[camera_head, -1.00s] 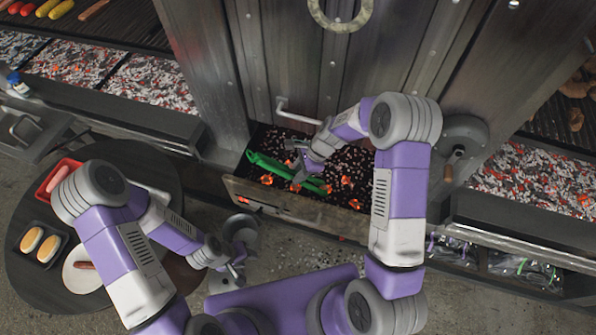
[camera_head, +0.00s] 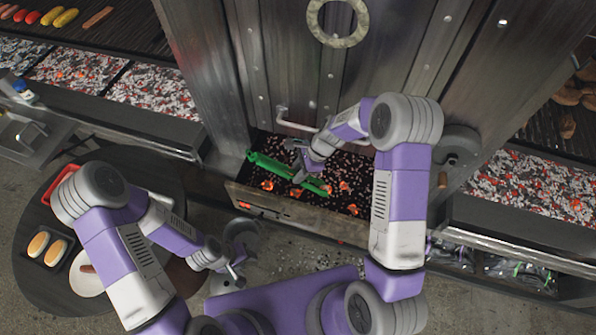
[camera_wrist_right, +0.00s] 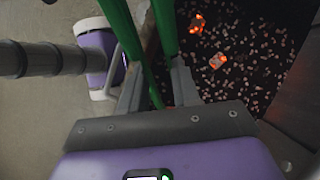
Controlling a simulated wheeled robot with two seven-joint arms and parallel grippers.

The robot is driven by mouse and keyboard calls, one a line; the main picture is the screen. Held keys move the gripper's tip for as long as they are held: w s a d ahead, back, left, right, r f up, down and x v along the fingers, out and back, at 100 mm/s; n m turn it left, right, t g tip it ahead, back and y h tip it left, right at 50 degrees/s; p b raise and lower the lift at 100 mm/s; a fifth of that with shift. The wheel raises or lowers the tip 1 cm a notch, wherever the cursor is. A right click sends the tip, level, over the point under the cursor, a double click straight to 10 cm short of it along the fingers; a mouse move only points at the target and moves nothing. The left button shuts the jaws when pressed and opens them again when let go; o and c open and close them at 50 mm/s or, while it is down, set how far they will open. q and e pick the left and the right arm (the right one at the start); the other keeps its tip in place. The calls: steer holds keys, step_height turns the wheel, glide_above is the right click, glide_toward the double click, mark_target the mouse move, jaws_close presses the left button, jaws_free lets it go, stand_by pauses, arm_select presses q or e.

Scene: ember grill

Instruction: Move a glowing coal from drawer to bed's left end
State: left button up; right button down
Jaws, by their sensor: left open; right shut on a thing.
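Green tongs (camera_head: 270,165) lie across the open drawer (camera_head: 290,208). My right gripper (camera_head: 300,160) is shut on the tongs; in the right wrist view the green arms (camera_wrist_right: 168,45) pass between its fingers (camera_wrist_right: 157,92). Several glowing orange coals lie in the drawer, one at its left (camera_head: 268,184) and one at its right (camera_head: 343,187). Two coals show in the right wrist view, an upper one (camera_wrist_right: 196,22) and a lower one (camera_wrist_right: 218,60). The tongs' tips are hidden there. My left gripper (camera_head: 236,272) is open and empty, left of the drawer's front.
Ember beds lie at the left (camera_head: 75,72) and right (camera_head: 540,185) of the metal cabinet (camera_head: 290,60). A round dark table (camera_head: 40,275) with buns (camera_head: 38,243) and a plate (camera_head: 88,285) stands at the left. The drawer handle (camera_head: 293,124) is close to my right gripper.

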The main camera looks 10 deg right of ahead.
step_height(320, 180, up, 11)
steer(key=p, duration=0.2)
stand_by(0.6)
